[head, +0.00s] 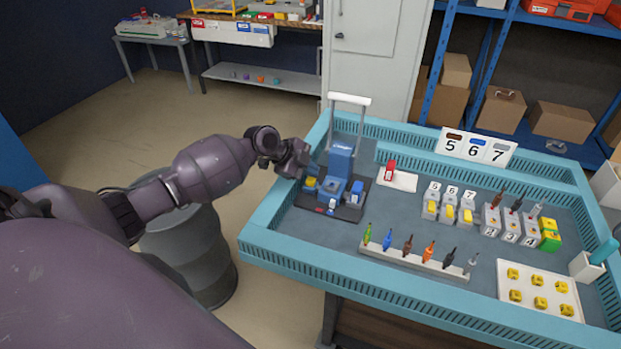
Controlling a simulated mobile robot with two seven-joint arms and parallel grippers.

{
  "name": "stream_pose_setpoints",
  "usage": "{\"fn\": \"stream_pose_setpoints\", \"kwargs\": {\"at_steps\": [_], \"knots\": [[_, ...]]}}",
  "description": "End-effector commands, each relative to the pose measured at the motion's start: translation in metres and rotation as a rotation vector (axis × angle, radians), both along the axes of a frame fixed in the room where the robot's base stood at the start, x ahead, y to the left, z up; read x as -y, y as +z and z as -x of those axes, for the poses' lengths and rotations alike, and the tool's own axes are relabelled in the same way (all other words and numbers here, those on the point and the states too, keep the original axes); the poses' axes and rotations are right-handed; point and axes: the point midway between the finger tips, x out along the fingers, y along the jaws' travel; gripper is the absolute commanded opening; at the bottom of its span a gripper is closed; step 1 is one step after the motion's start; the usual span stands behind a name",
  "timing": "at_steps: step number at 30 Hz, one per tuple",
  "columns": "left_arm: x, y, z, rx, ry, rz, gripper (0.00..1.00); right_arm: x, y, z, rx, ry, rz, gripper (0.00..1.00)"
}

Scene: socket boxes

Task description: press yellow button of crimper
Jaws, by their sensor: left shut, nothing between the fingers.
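The crimper (340,160) is a blue press with a tall white-topped handle, standing on a dark base at the left end of the turquoise-rimmed workbench. A small yellow button (311,182) shows on a blue block at the left of its base. My left gripper (303,160) is shut and empty, at the bench's left rim beside the crimper. In the picture it is just above and left of the yellow button; no contact is visible. The fingertips are small and partly dark. My right gripper is not in view.
A red item on a white pad (398,180) lies right of the crimper. A rack of coloured screwdrivers (420,264), grey and yellow socket blocks (450,212) and a white tray (508,292) of yellow parts fill the bench further right. A grey barrel (190,250) stands below my left arm.

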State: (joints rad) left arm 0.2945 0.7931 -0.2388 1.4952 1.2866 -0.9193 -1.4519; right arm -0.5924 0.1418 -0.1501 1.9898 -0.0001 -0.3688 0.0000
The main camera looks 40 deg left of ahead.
Motion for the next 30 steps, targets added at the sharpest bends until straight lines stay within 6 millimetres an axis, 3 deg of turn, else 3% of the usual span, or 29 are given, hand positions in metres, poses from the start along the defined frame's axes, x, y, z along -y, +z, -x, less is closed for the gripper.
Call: {"fn": "stream_pose_setpoints", "kwargs": {"at_steps": [13,30], "knots": [[0.000,0.005,0.000,0.000,0.000,0.000,0.00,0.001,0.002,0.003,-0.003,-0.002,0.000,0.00],[0.000,0.049,0.000,0.000,0.000,0.000,0.00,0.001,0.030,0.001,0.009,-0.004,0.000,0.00]]}}
